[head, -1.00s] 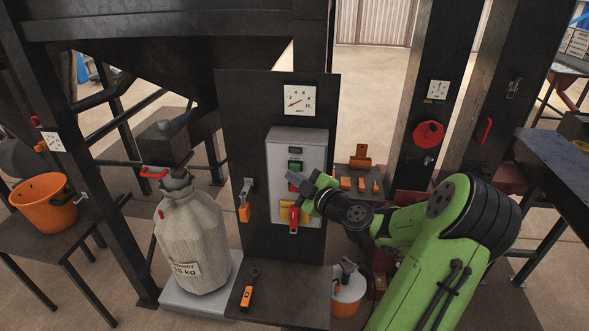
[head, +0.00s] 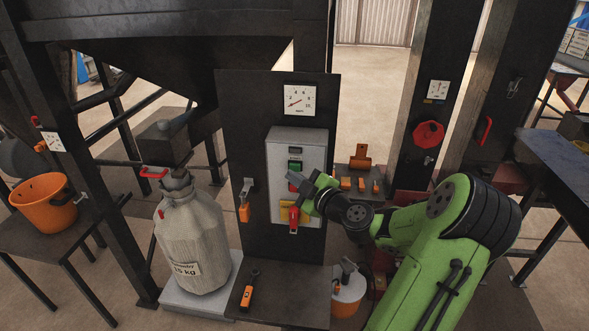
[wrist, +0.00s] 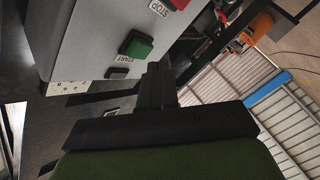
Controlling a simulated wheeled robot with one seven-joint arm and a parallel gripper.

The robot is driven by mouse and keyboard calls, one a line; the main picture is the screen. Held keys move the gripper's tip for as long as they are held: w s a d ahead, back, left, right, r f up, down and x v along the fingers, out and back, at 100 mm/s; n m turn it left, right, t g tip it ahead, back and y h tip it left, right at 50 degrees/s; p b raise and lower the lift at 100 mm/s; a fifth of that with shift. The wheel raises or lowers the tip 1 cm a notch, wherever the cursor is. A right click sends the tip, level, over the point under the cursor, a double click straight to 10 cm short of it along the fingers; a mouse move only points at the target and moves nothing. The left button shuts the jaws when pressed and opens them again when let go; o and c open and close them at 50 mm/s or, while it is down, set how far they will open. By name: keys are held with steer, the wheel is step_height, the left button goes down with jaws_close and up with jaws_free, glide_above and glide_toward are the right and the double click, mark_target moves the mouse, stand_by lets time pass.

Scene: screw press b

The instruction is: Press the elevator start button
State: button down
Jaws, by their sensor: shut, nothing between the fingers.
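The grey control box (head: 312,150) is mounted on a dark upright panel in the head view. A green button (wrist: 138,45) with a START label beside it is on the box face in the wrist view; it also shows small in the head view (head: 295,164). A red button with a STOP label (wrist: 160,8) is at the top edge of the wrist view. My gripper (wrist: 156,70) is shut and empty, its tips close to the green button in the picture. I cannot tell whether they touch it. In the head view my gripper (head: 293,177) hides part of the box front.
A red switch handle (head: 294,217) on a yellow plate is below my gripper. A filled sack (head: 192,235) and a small table (head: 280,300) stand in front.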

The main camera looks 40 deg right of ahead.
steer(key=shift+w+d+b, duration=0.3)
steer(key=shift+d+b, duration=0.05)
steer(key=shift+b, duration=0.05)
steer(key=shift+w+d, duration=0.25)
steer(key=shift+d, duration=0.1)
stand_by(0.8)
steer(key=shift+b, duration=0.35)
steer(key=shift+s+a+b, duration=0.55)
steer(key=shift+a+b, duration=0.1)
steer(key=shift+b, duration=0.05)
